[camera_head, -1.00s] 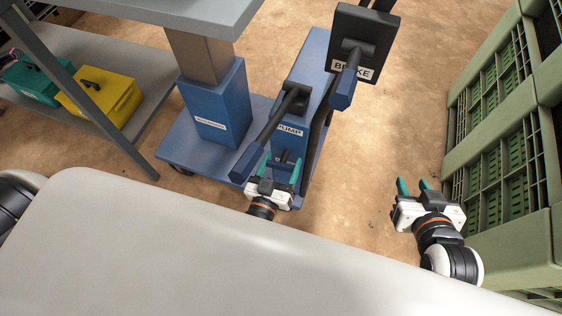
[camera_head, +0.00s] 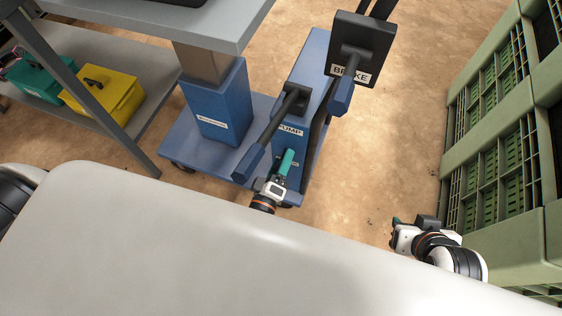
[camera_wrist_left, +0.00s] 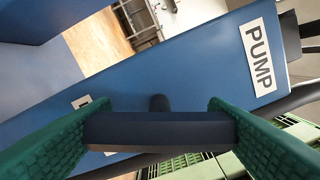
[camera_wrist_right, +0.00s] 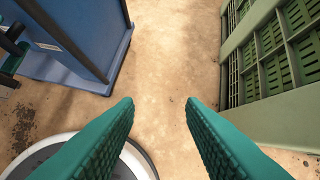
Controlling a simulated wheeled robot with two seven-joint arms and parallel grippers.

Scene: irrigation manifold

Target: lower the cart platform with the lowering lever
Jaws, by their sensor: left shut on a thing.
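The blue cart (camera_head: 215,152) stands ahead with its grey platform (camera_head: 232,22) raised on a column (camera_head: 208,62). The lowering lever, a short dark crossbar (camera_wrist_left: 160,130) on a stub, is on the front of the blue pump housing, below the PUMP label. My left gripper (camera_head: 286,162) is shut on this bar, with one green finger at each end in the left wrist view. In the head view the gripper hides the lever. My right gripper (camera_wrist_right: 160,115) is open and empty above the floor, right of the cart; its arm shows in the head view (camera_head: 430,240).
The long pump handle (camera_head: 265,137) slants just left of my left gripper. The brake pedal (camera_head: 343,92) is above right. Green crates (camera_head: 500,150) line the right side. A shelf (camera_head: 135,135) with a yellow box (camera_head: 105,95) and a green box (camera_head: 38,80) is left.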

